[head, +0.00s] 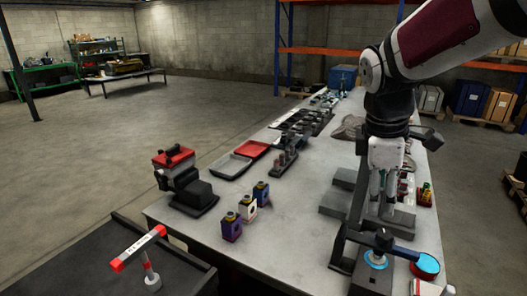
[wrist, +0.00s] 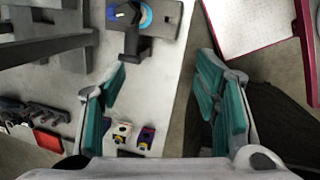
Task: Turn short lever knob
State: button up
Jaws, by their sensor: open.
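A short dark lever (head: 362,238) reaches across a black block near the front right of the table, beside a blue ring (head: 376,259). In the wrist view the block (wrist: 165,38) and its blue ring (wrist: 146,16) show at the top, with a dark lever part (wrist: 131,40) over them. I cannot tell for sure whether this is the short lever knob. My gripper (head: 383,205) points down above the table, behind the lever in the head view. In the wrist view its teal-padded fingers (wrist: 163,82) are wide apart with nothing between them.
Three small knobbed boxes, purple (head: 231,228), white (head: 247,207) and blue (head: 261,193), stand left of my gripper. A grey stepped block (head: 340,203) lies near my gripper. Bare tabletop (head: 290,240) lies between boxes and lever.

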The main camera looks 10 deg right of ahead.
aim_at(384, 234)
jog(key=w+d+f+n+g+y, duration=0.1)
jog(key=w+d+f+n, duration=0.2)
jog(key=w+d+n, duration=0.15)
jog(key=w+d+f+n+y, duration=0.1)
jog(key=w+d+f+n, duration=0.25)
jog(key=d, duration=0.25)
jog(key=shift+n, duration=0.4)
jog(key=f, duration=1.2)
jog(key=shift+s+a+f, duration=0.1)
jog(key=shift+s+f, duration=0.3)
jog(key=c, duration=1.2)
